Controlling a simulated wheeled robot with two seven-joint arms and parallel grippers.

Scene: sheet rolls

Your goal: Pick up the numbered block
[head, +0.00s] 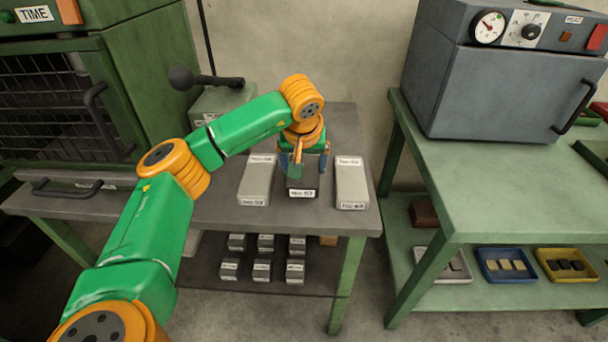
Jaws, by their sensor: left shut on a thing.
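My left gripper (305,165) is at the grey table's front right part, pointing down. It is shut on a dark grey block (302,188) with a white label on its front face; the label's text is too small to read. I cannot tell whether the block touches the tabletop or is slightly lifted. A light grey labelled block (257,181) lies just left of it and another light grey labelled block (351,184) just right of it. My right gripper is not in view.
The grey table (220,210) has several small labelled blocks (262,266) on its lower shelf. A green machine with a mesh door (50,110) is at left. A green bench (480,190) at right bears a grey oven (490,95), with blue (508,278) and yellow (573,279) trays below.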

